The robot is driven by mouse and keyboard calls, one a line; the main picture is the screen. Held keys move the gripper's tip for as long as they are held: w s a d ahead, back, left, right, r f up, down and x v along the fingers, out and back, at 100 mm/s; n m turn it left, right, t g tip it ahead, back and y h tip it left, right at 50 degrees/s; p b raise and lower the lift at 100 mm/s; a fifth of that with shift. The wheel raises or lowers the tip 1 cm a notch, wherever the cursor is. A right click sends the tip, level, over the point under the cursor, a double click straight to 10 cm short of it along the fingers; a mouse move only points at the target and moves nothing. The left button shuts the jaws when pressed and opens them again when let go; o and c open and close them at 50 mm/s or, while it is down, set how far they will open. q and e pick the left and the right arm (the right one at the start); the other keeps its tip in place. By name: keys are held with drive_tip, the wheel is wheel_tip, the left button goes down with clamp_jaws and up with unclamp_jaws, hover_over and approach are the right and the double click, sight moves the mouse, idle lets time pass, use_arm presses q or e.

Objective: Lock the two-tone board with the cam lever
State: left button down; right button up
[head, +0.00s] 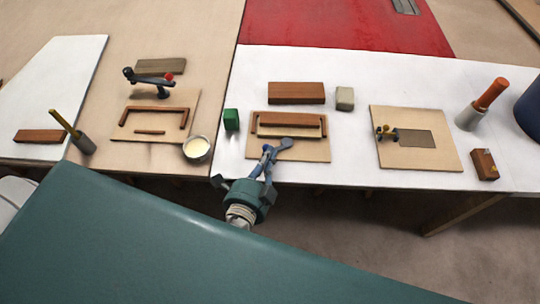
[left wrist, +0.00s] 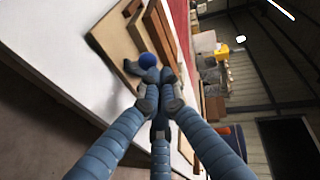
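The two-tone board (head: 290,131), brown with a pale front strip, lies inside a brown U-shaped frame on the middle wooden base (head: 318,151). The cam lever (head: 285,144), a grey rounded cam with a blue ball knob, sits at the front edge of that base. The knob also shows in the left wrist view (left wrist: 147,61), just beyond my fingertips. My left gripper (head: 266,156) has its fingers drawn together beside the knob end, touching or very close to it. I cannot tell any grip on the lever. My right gripper is not in view.
A green block (head: 231,120) and a cup of pale stuff (head: 197,149) stand left of the base. A brown block (head: 296,93) and a pale block (head: 345,98) lie behind. A second wooden base (head: 448,152) is at right. White tabletop between them is clear.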

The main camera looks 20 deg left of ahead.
use_arm(q)
drive_tip(key=shift+w+a, duration=0.1)
drive_tip(key=shift+a, duration=0.1)
drive_tip(key=shift+w+a+f+m+g+h+b, duration=0.15)
drive_tip(key=shift+w+a+m+h+b, duration=0.25)
drive_tip(key=shift+m+h, duration=0.6)
drive_tip(key=shift+w+a+r+m+g+h+b, duration=0.15)
drive_tip(key=shift+a+m+h+b, duration=0.45)
drive_tip(key=shift+h, duration=0.6)
drive_tip(key=shift+w+a, duration=0.3)
drive_tip(key=shift+w, duration=0.05)
drive_tip(key=shift+a, duration=0.1)
